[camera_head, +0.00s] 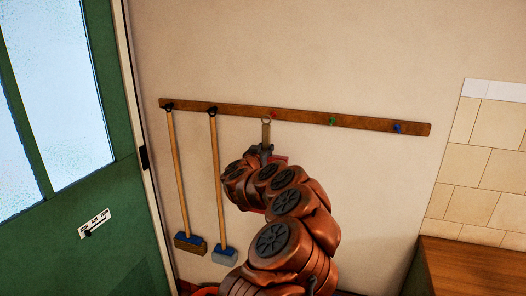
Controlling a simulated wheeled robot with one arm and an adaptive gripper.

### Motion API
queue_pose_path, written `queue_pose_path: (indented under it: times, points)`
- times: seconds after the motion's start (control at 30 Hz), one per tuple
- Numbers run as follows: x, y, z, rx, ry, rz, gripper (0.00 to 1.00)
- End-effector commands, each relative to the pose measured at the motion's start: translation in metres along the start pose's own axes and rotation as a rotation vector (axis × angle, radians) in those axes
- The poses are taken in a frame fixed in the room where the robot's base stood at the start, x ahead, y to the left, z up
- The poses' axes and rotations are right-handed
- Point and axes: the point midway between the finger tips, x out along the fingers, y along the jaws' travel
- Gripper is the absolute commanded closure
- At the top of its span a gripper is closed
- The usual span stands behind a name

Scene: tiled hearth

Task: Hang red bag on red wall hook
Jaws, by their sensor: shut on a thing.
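The red wall hook (273,115) is a small red peg on the brown wooden rail. My gripper (266,148) is just below it, in front of the wall, and is shut on the red bag. Only a small red part of the bag (281,159) shows beside my gripper; my arm hides most of it. A tan strap (266,132) with a loop at its top rises from my gripper towards the rail. The loop is close to the red hook, slightly left of it. I cannot tell whether it is around the hook or in front of it.
The wooden rail (365,124) also bears a green hook (332,121) and a blue hook (397,127), both empty. Two long-handled brushes (180,185) (218,190) hang on the left. A green door (105,200) stands at far left; a wooden top (470,268) is at lower right.

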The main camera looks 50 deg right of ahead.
Motion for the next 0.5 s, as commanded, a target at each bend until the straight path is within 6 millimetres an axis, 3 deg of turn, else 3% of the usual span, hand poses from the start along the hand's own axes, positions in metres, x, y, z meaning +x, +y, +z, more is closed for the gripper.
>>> queue_pose_path:
  times: [0.5]
  points:
    - [0.029, -0.001, 0.002, -0.003, -0.001, -0.002, 1.00]
